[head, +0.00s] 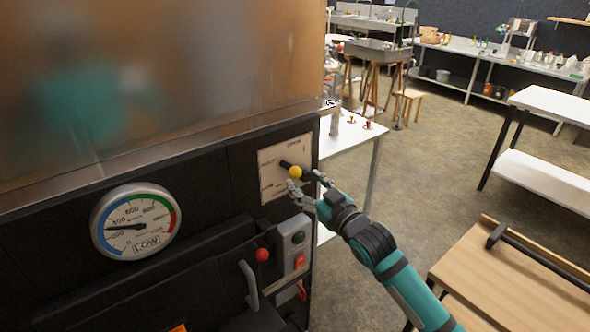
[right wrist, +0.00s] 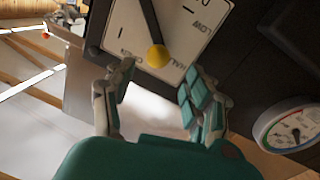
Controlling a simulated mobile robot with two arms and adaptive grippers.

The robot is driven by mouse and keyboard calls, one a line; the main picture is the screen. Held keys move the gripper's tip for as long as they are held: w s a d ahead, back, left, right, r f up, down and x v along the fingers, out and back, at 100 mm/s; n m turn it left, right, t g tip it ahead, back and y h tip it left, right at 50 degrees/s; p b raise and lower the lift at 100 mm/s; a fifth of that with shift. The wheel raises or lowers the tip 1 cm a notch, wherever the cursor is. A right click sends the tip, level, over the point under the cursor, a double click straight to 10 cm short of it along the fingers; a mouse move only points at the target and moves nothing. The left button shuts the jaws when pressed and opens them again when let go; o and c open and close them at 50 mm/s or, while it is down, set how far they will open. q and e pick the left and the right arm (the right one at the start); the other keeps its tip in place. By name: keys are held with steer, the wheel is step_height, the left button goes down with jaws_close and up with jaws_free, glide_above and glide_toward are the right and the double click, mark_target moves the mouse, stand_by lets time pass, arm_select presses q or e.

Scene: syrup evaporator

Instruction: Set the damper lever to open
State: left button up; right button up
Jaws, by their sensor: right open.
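The damper lever (head: 288,166) is a short black bar with a yellow knob (head: 295,171). It sits on a cream plate (head: 270,178) with small printed labels, on the black front of the evaporator. In the right wrist view the knob (right wrist: 158,56) lies ahead of and between the fingers, near the edge of the plate (right wrist: 122,22). My right gripper (head: 306,184) is open beside the knob, with one finger below it and one to its right. It also shows open in the right wrist view (right wrist: 158,74), apparently holding nothing. My left gripper is not in view.
A round gauge (head: 136,221) is on the panel at left. Below the plate are a red-knobbed lever (head: 262,254) and a grey switch box (head: 294,243). A white table (head: 347,132) stands behind, and a wooden bench (head: 500,280) stands at right. Open floor lies between.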

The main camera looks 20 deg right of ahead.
mark_target(299, 174)
steer(key=x, duration=0.6)
steer(key=shift+w+d, duration=0.25)
steer(key=shift+s, duration=0.1)
steer(key=shift+c, duration=0.4)
steer(key=shift+c, duration=1)
jaws_close()
